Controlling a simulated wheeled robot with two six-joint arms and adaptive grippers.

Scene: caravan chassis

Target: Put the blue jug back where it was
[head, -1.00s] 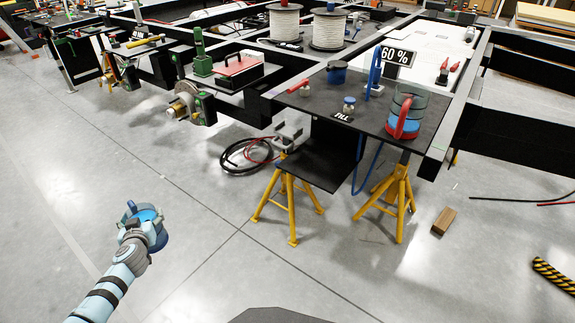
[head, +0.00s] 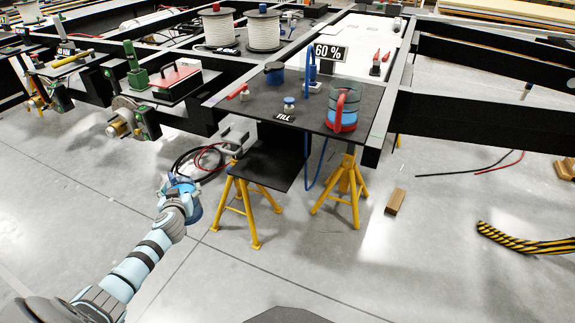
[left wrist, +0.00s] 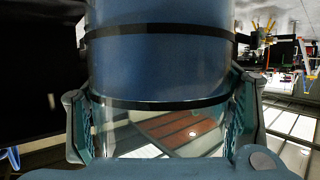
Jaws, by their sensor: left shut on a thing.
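My left gripper (head: 177,194) is shut on a blue jug (head: 195,208) and holds it above the floor, in front of the black platform and left of its yellow stands. In the left wrist view the jug (left wrist: 160,62) fills the middle between the two fingers. Its wall is clear, with blue content and dark bands. A clear jug with a red handle (head: 343,112) and blue content stands on the right of the platform (head: 262,103). A FILL label (head: 285,118) lies at the front edge, with a small jar behind it. My right gripper is out of view.
A blue cup (head: 274,72), a blue hose stand (head: 310,76) and a 60 % sign (head: 329,52) are at the platform's back. Yellow stands (head: 346,190) are below. Cables (head: 195,158) and a wood block (head: 395,201) lie on the floor.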

